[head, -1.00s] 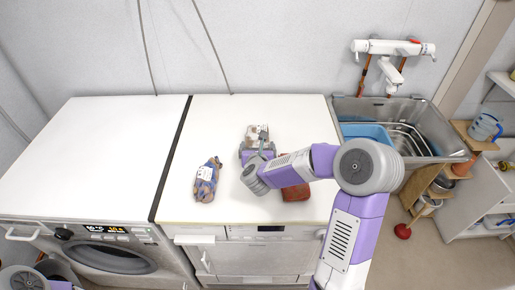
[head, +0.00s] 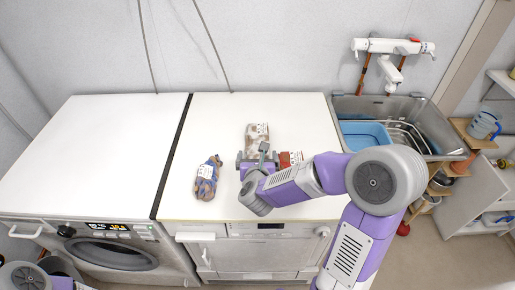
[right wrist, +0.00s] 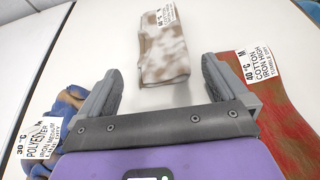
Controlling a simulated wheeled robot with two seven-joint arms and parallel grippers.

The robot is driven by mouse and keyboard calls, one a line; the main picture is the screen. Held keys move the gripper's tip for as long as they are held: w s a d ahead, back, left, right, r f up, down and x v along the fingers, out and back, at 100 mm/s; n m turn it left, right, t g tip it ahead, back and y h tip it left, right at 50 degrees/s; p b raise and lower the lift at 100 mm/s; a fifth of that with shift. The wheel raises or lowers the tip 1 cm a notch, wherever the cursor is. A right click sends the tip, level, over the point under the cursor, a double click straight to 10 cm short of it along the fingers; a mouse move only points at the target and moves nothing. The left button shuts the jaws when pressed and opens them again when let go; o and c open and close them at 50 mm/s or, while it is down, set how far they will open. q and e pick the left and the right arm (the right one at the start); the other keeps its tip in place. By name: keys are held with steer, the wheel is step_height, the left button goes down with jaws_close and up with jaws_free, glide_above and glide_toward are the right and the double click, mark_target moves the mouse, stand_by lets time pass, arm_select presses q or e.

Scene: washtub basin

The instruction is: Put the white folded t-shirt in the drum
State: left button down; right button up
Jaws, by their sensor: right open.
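The white folded t-shirt (head: 257,135), with brown blotches and a care label, lies on the worktop of the right-hand machine. In the right wrist view the t-shirt (right wrist: 164,50) lies ahead, between the lines of the fingers and apart from them. My right gripper (head: 258,160) is open and empty, just on the near side of the t-shirt; its spread fingers show in the right wrist view (right wrist: 160,85). The washing machine (head: 115,253) at lower left has a dark round door; the drum inside is not clearly visible. My left gripper is out of view.
A blue-brown folded garment (head: 207,178) lies left of my right gripper. A red one (head: 291,158) lies to its right, partly hidden by my arm. The left worktop (head: 90,150) is bare. A sink with a blue basin (head: 367,134) stands at the right.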

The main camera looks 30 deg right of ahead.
mark_target(258, 140)
steer(key=v, duration=0.3)
steer(key=shift+r, duration=0.1)
steer(key=shift+w+d+p, duration=0.1)
steer(key=shift+w+p, duration=0.1)
steer(key=shift+p, duration=0.35)
steer(key=w+d+g+p, duration=0.1)
steer(key=w+p, duration=0.1)
steer(key=w+d+g+y+p, duration=0.1)
steer(key=w+p, duration=0.1)
steer(key=p, duration=0.1)
steer(key=w+d+g+y+p, duration=0.1)
steer(key=w+d+p, duration=0.1)
steer(key=p, duration=0.1)
steer(key=shift+w+d+r+g, duration=0.1)
steer(key=shift+w+r+g, duration=0.15)
steer(key=shift+g, duration=0.15)
steer(key=shift+w+d+f, duration=0.15)
steer(key=shift+w, duration=0.05)
steer(key=x, duration=0.7)
steer(key=shift+w+f+b, duration=0.2)
steer(key=shift+f+b, duration=0.1)
steer(key=shift+b, duration=0.05)
steer(key=shift+c, duration=0.5)
steer(key=shift+r, duration=0.1)
steer(key=c, duration=0.8)
step_height(258, 140, up, 10)
steer(key=p, duration=0.5)
